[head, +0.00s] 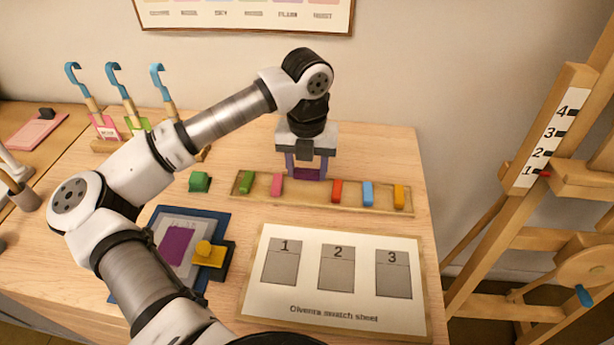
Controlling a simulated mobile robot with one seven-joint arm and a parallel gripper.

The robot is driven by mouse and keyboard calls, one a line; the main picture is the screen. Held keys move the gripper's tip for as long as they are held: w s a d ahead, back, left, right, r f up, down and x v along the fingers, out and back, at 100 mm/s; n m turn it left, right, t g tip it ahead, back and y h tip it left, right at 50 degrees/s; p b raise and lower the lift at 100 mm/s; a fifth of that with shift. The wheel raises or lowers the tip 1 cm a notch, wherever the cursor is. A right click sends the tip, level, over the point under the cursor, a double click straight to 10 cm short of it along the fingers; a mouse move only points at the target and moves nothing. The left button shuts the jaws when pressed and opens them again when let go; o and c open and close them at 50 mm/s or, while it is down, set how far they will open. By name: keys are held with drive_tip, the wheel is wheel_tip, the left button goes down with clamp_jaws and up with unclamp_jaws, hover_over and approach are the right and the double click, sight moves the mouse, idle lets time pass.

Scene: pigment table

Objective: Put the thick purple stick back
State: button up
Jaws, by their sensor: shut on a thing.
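The thick purple stick (308,174) is between the two fingers of my gripper (306,170), which points down and is shut on it. The stick is at the wooden rack (311,193), in the gap between a pink stick (277,185) and a red stick (337,191). The fingers hide part of the stick. I cannot tell whether it touches the rack or hangs just above it.
The rack also holds green, blue and orange sticks (398,196). A green block (200,181) lies left of it. In front are a numbered swatch sheet (310,279) and a blue board (216,219) with a purple patch. Hooked tools (120,90) stand back left.

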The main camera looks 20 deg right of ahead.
sight(307, 178)
drive_tip(key=shift+f+p, duration=0.4)
drive_tip(key=shift+f, duration=1.65)
drive_tip(key=shift+f, duration=0.2)
drive_tip(key=o, duration=0.9)
drive_tip(key=shift+o, duration=0.2)
drive_tip(key=shift+r, duration=0.1)
wheel_tip(307, 178, up, 12)
drive_tip(key=b, duration=0.3)
drive_tip(key=shift+r, duration=0.15)
